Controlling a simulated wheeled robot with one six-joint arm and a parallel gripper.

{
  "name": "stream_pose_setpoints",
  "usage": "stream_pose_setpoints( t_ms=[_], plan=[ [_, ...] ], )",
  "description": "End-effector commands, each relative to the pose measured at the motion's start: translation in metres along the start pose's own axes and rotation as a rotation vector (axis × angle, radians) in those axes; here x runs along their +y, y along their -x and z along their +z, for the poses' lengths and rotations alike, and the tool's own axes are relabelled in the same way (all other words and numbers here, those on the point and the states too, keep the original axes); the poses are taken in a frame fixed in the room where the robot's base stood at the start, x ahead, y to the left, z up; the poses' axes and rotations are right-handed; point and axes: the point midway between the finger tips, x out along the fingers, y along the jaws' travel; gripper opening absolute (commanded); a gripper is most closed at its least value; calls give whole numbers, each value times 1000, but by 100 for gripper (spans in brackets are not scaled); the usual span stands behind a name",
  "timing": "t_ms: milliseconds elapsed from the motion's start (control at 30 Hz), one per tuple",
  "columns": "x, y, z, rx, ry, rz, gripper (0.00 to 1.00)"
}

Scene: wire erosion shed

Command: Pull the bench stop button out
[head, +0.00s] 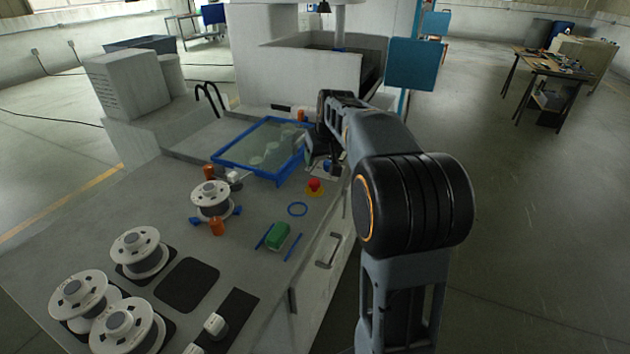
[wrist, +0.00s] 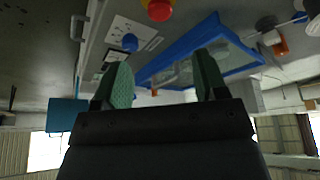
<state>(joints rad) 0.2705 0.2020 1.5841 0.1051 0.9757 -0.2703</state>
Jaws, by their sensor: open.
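The bench stop button (head: 315,186) is a red mushroom head on a yellow base, on the bench top near its right edge. It also shows at the top edge of the wrist view (wrist: 159,10), partly cut off. My gripper (wrist: 165,76) is open, with nothing between its green-padded fingers. In the head view my gripper is over the bench beyond the button, partly hidden by my arm, and apart from the button. A blue knob on a white plate (wrist: 130,42) lies near my left finger in the wrist view.
A blue-framed tray (head: 243,168) lies left of the button. Several white spools (head: 140,252) stand on the bench at left. The bench around the button is fairly clear.

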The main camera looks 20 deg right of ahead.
Motion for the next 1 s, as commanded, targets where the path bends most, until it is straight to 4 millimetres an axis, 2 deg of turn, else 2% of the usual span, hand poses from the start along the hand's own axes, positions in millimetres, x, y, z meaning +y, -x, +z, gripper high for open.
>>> stream_pose_setpoints(
  t_ms=[400,600,800,1000],
  plan=[
    [1,-76,0,-3,0,0,66],
    [1,-107,0,-1,0,0,66],
    [1,-124,-1,0,0,0,66],
    [1,-130,-1,2,0,1,66]
  ],
)
